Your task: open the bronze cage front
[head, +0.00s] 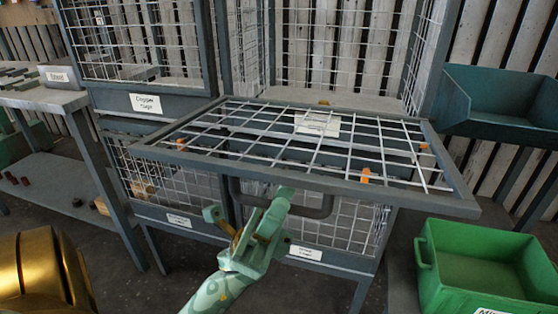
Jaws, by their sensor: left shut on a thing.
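A wire-mesh cage front (400,187) in a dark grey frame is swung down and sticks out nearly level from the upper right cage (435,65). Its label (317,123) is too small to read, so I cannot confirm that it is the bronze one. A dark bar handle (318,212) hangs below the front's near edge. My green left gripper (262,210) is shut on this handle, below the near edge. Part of the handle is hidden behind the gripper. My right gripper is not in view.
The copper cage (145,103) stands to the left with its front upright. Mesh cages (350,225) lie below the lowered front. A green bin (480,240) stands at lower right, a teal tray (500,100) above it. A table (50,98) is at left.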

